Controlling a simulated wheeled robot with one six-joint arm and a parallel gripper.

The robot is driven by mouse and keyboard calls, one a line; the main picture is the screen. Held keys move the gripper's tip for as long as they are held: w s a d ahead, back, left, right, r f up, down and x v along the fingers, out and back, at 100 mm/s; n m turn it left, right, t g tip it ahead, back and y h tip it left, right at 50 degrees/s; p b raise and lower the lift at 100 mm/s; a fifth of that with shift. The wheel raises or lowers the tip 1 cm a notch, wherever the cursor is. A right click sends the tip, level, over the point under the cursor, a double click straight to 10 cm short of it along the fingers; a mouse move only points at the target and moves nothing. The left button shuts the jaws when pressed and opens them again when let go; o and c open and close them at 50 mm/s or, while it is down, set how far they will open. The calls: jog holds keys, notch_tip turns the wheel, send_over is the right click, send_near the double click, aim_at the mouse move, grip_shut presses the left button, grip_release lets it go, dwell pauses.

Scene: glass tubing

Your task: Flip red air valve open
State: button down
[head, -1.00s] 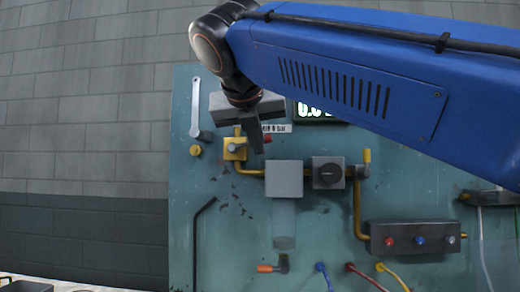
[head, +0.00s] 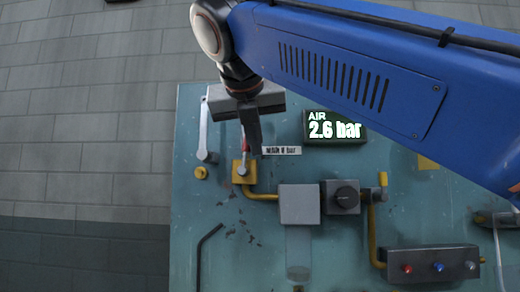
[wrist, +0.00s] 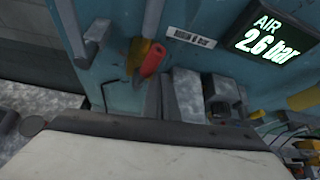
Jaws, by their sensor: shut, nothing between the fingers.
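The air valve has a yellow body (head: 239,176) on the teal panel. Its red-tipped lever (head: 245,146) now points up the panel, roughly away from the short pipe. In the wrist view the red lever grip (wrist: 151,61) shows clearly beside the yellow body. My gripper (head: 254,150) is shut and empty. Its dark fingers appear just right of the lever in the head view; whether they touch it I cannot tell. The AIR display (head: 335,128) reads 2.6 bar; it also shows in the wrist view (wrist: 266,40).
A grey lever (head: 204,130) is at the panel's left. A label plate (head: 281,151) sits right of the valve. Below right are a grey box (head: 299,204), a black knob (head: 346,196) and a box with coloured buttons (head: 432,262). A bent black rod (head: 199,255) is lower left.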

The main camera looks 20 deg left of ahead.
jog(key=shift+s+a+r+n+t+h, duration=0.1)
jog(key=shift+a+r+n+t+h, duration=0.1)
jog(key=shift+a+n+h, duration=0.25)
jog(key=shift+s+a+r+n+t+h, duration=0.15)
jog(key=shift+a+n+h, duration=0.15)
jog(key=shift+a, duration=0.25)
